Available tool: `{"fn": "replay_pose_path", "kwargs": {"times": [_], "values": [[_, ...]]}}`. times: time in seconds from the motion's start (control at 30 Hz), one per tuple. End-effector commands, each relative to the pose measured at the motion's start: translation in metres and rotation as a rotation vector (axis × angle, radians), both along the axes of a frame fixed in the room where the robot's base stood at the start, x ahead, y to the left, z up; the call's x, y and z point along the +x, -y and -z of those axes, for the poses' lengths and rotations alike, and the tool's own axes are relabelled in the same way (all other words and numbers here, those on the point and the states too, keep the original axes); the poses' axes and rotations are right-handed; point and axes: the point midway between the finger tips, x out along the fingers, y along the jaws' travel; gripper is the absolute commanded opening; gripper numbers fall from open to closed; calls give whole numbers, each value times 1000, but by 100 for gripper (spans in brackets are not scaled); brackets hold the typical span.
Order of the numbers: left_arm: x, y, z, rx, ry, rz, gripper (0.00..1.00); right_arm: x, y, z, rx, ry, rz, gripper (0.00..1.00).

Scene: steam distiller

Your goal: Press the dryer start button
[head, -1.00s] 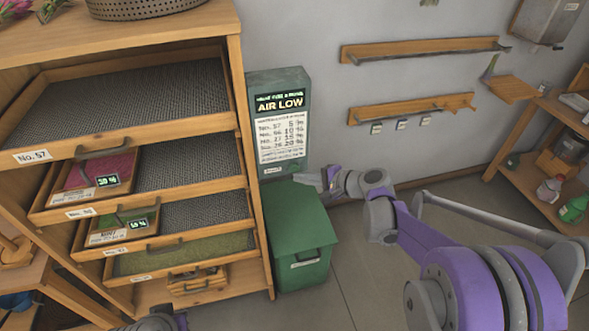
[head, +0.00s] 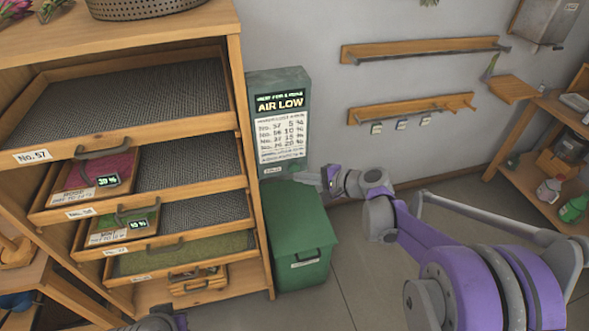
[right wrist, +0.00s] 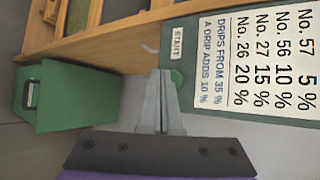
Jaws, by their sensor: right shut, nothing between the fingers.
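The dryer's green control panel (head: 278,122) stands at the right side of the wooden drawer cabinet and reads AIR LOW. Its round green start button (right wrist: 177,78) shows in the right wrist view, beside the START label (right wrist: 178,44). My right gripper (right wrist: 160,76) is shut and empty. Its fingertips are right next to the button in that view and partly overlap it; I cannot tell whether they touch. In the head view my right gripper (head: 312,178) is at the panel's lower right. My left gripper is not visible.
The wooden cabinet (head: 256,170) holds several pulled-out mesh trays, two with small percent displays. A green lidded bin (head: 300,235) stands on the floor below the panel. Wall rails (head: 420,50) and a shelf (head: 530,180) with bottles are at the right.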

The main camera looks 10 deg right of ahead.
Motion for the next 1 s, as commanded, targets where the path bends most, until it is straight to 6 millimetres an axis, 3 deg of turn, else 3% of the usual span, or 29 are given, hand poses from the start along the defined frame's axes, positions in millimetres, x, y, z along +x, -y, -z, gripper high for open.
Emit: {"fn": "replay_pose_path", "kwargs": {"times": [1.0], "values": [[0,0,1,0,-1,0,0,12,0,0,0,0,0,0]]}}
